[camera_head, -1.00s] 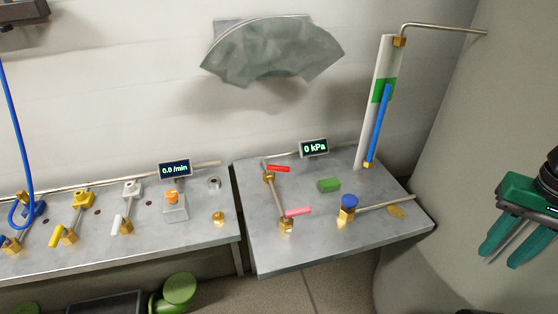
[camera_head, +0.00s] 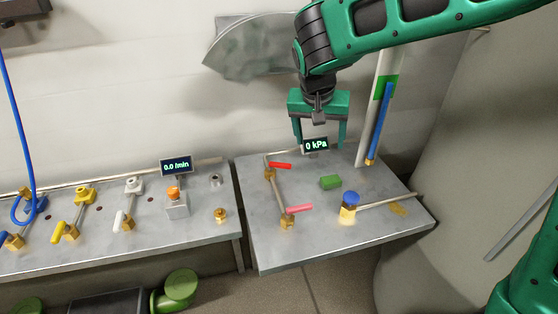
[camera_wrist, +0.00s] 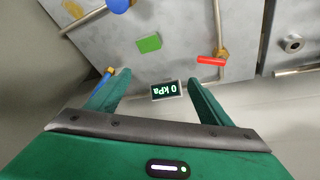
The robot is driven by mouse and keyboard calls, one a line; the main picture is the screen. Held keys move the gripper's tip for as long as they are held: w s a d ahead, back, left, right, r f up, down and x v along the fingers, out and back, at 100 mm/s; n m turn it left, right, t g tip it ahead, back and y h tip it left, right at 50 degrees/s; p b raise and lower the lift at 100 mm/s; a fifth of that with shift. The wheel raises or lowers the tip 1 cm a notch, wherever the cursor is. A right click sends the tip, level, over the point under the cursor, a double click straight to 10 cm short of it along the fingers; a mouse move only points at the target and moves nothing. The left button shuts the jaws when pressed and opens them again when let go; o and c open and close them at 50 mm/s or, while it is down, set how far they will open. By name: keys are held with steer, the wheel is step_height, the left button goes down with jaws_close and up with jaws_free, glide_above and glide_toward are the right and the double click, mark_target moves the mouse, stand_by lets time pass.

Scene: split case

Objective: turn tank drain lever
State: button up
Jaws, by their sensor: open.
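The right bench panel (camera_head: 300,240) carries two levers on brass valves along a pipe. The red lever (camera_head: 280,165) is at the back and the pink lever (camera_head: 299,209) is nearer the front. No label shows which one is the tank drain lever. The red lever also shows in the wrist view (camera_wrist: 211,61). A blue round knob (camera_head: 351,198) sits on a brass valve to the right. My gripper (camera_head: 320,146) is open and empty, fingers pointing down, above the back edge around the 0 kPa display (camera_head: 316,144). It touches no lever that I can see.
A green block (camera_head: 330,182) lies mid-panel. An upright white tube with a blue column (camera_head: 380,125) stands close right of my gripper. The left bench (camera_head: 110,245) holds several valves and a 0.0 /min display (camera_head: 176,166). A grey curved wall is at the right.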

steer(key=y, duration=0.1)
glide_toward(280, 163)
step_height(280, 163, up, 3)
steer(key=s, duration=0.2)
steer(key=shift+n+t, duration=0.3)
steer(key=x, duration=1.1)
steer(key=shift+w+a+f, duration=0.1)
steer(key=shift+f, duration=0.05)
